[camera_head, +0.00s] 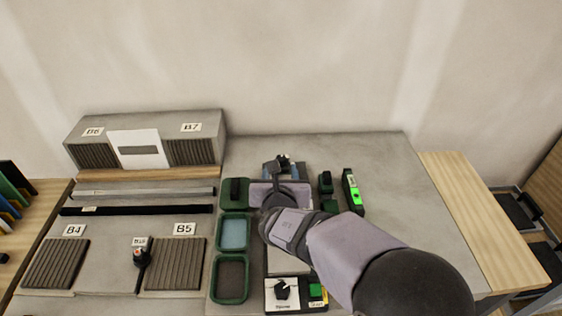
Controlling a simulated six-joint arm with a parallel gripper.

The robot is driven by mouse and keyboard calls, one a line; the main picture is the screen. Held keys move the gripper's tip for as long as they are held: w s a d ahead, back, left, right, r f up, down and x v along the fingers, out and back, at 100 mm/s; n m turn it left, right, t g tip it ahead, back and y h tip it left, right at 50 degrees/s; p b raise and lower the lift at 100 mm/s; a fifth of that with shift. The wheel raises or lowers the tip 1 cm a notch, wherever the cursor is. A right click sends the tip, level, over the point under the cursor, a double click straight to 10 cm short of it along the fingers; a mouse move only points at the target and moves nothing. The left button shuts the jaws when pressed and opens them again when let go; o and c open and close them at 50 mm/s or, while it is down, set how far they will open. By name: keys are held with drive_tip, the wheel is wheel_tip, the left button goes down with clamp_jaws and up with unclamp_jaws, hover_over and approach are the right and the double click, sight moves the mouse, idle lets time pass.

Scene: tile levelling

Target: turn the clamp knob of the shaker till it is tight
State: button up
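A device that looks like the shaker stands under my arm. Its pale grey side (285,262) shows, and its white front panel (282,303) carries a black knob (282,288) with lettering too small to read. A green block sits beside that panel. My gripper (280,186) is over the rear part of the device, behind my wrist. A small black part (283,161) shows just past it on a blue-grey block; I cannot tell whether it is the clamp knob or part of my gripper. The fingers are too small and dark to read, and contact is unclear.
Green-rimmed trays (231,255) stand close on the left. A green and black instrument (353,192) and small dark green blocks (326,183) lie to the right. The grey bench top (400,185) beyond them is clear. A vented grey unit (205,127) stands at the back left.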

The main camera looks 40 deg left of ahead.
sight(281, 160)
drive_tip(key=shift+p+x, duration=1.3)
drive_tip(key=shift+x, duration=2.35)
drive_tip(key=c, duration=1)
drive_tip(key=shift+r, duration=0.15)
drive_tip(key=shift+c, duration=0.2)
